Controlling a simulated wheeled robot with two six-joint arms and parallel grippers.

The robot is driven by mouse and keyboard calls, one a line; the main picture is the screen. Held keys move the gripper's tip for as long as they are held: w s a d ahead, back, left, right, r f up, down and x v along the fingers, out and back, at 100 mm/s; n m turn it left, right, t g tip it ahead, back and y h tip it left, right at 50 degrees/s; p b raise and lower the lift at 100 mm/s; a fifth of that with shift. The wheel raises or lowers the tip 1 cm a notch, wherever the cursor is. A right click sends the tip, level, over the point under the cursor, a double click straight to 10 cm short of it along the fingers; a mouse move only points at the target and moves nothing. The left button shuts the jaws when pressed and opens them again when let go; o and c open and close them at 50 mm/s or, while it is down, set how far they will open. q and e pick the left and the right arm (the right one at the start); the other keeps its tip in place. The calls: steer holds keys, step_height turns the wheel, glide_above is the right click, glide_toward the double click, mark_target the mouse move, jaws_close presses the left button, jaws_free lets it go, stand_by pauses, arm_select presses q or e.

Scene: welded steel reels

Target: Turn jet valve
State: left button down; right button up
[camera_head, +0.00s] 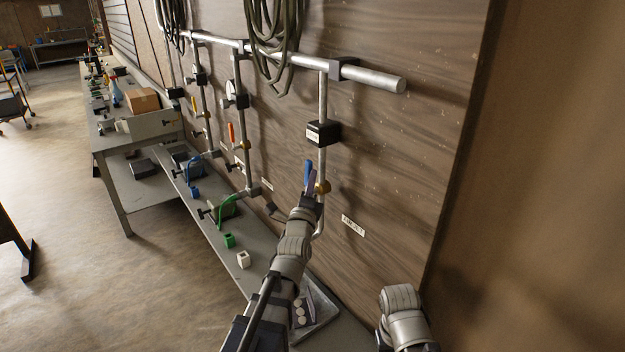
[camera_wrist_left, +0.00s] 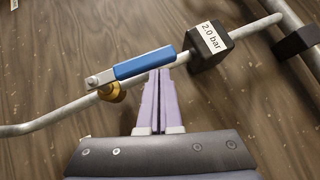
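The jet valve has a blue lever handle (camera_head: 307,172) and a brass body (camera_head: 322,187) on the nearest vertical pipe. In the left wrist view the blue handle (camera_wrist_left: 145,62) lies roughly along the pipe, slightly angled to it, and its brass body (camera_wrist_left: 112,93) is at its left end. My left gripper (camera_head: 312,186) is at the valve. In the left wrist view its purple fingers (camera_wrist_left: 160,72) are together, with tips at the handle's lower edge. They do not appear to clasp the handle; contact is hard to tell. My right gripper is out of view.
A black block reading 2.0 bar (camera_wrist_left: 208,46) sits on the pipe beside the handle. A thick horizontal pipe (camera_head: 370,78) and hanging hoses (camera_head: 275,45) are above. A narrow shelf (camera_head: 205,205) runs below.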

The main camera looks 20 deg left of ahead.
arm_select(q)
steer(key=shift+w+a+r, duration=0.2)
steer(key=shift+a+r, duration=0.05)
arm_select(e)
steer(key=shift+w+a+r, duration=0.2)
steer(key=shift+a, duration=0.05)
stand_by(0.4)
